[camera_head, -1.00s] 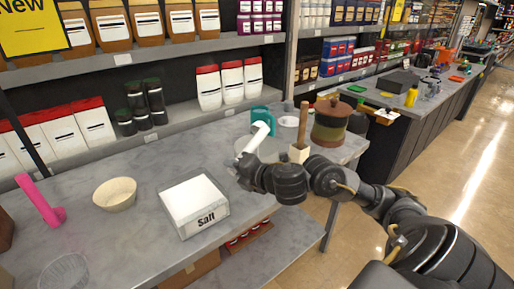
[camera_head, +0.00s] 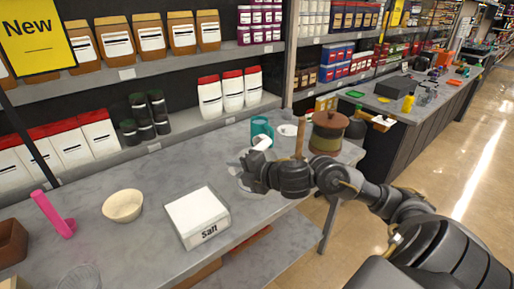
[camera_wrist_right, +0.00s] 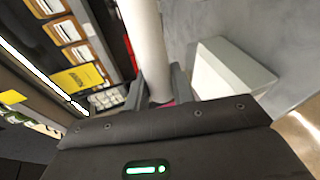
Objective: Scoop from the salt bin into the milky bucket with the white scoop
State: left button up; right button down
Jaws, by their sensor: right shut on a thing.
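The salt bin (camera_head: 197,217), a white box labelled "Salt", sits on the grey counter near its front edge. My right gripper (camera_wrist_right: 158,90) is shut on the white scoop (camera_wrist_right: 145,40) by its handle. In the head view, the scoop (camera_head: 262,142) sticks up past my right gripper (camera_head: 244,171), behind and right of the salt bin, and is partly hidden by the gripper. The salt bin also shows in the right wrist view (camera_wrist_right: 225,70), beside the fingers. A translucent container (camera_head: 80,278), possibly the milky bucket, is cut off at the bottom left. My left gripper is not in view.
A cream bowl (camera_head: 122,205) and a pink scoop (camera_head: 53,214) are left of the bin. A teal mug (camera_head: 262,128), a wooden stick (camera_head: 300,144) and a lidded brown pot (camera_head: 328,134) stand behind my right arm. Stocked shelves line the back.

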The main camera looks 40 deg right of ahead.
jog(key=shift+w+r+p, duration=0.15)
jog(key=shift+p, duration=0.3)
jog(key=r+p, duration=0.1)
jog(key=d+r+m+y+p, duration=0.1)
jog(key=r+p, duration=0.1)
jog(key=shift+m, duration=0.3)
jog(key=d+r+p, duration=0.1)
jog(key=d+r+m+p, duration=0.1)
jog(key=d, duration=0.1)
jog(key=shift+w+y, duration=0.4)
jog(key=d+r+m+p, duration=0.1)
jog(key=p, duration=0.1)
jog(key=d+r+m+y+p, duration=0.1)
jog(key=r+p, duration=0.1)
jog(key=d+r+m+p, duration=0.1)
jog(key=r+p, duration=0.1)
jog(key=shift+w+r, duration=0.15)
jog(key=shift+w, duration=0.25)
jog(key=w+d+m+y+b, duration=0.2)
jog(key=d+m, duration=0.2)
jog(key=d, duration=0.6)
jog(key=w+d+r+m+t+y+b, duration=0.1)
jog(key=w+d+m, duration=0.2)
jog(key=d, duration=0.7)
jog(key=shift+w+d+r+m+y+b, duration=0.15)
jog(key=shift+d+r+m+y+b, duration=0.2)
jog(key=shift+m, duration=0.65)
